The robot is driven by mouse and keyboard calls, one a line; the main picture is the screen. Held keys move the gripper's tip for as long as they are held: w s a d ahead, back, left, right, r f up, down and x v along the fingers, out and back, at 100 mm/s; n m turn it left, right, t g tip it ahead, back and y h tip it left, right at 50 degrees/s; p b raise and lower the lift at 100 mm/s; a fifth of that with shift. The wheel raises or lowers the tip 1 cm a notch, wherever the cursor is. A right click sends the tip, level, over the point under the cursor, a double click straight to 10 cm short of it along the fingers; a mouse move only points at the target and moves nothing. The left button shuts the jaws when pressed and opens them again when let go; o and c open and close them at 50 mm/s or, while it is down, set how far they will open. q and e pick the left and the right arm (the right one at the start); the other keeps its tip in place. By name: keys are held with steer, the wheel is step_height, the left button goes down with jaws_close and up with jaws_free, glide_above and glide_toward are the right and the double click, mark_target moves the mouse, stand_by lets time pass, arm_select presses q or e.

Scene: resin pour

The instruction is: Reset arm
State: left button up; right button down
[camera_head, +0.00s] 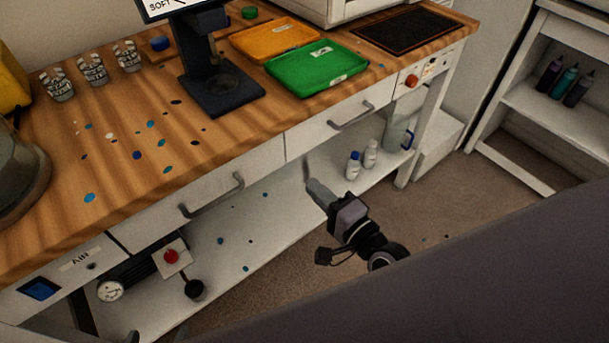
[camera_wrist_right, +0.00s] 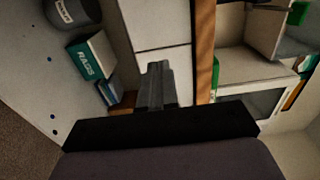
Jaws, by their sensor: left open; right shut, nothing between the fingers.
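My right gripper (camera_head: 318,190) is shut and empty. In the head view it hangs in front of the bench (camera_head: 250,150), just below the drawer fronts and over the lower shelf (camera_head: 240,225). In the right wrist view its closed fingers (camera_wrist_right: 157,85) point toward pale drawer fronts (camera_wrist_right: 160,25), with nothing between them. Only what look like the two fingertips of my left gripper (camera_head: 156,334) show at the bottom edge of the head view, apart from each other. The rest of that gripper is out of frame.
The bench holds a green tray (camera_head: 318,70), a yellow tray (camera_head: 275,39), a dark stand (camera_head: 217,85) and several cups (camera_head: 93,68). Drawer handles (camera_head: 212,197) jut out. Small bottles (camera_head: 353,165) stand on the lower shelf. A rags box (camera_wrist_right: 88,60) shows in the wrist view.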

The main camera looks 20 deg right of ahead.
steer(key=shift+v, duration=1.7)
steer(key=s+d+f+n+g+h+p, duration=0.2)
steer(key=s+f+n+g, duration=0.4)
steer(key=s+n, duration=0.4)
steer(key=f+n+h+p, duration=0.1)
steer(key=n+p, duration=0.1)
steer(key=n, duration=0.4)
steer(key=shift+s+n+g, duration=0.4)
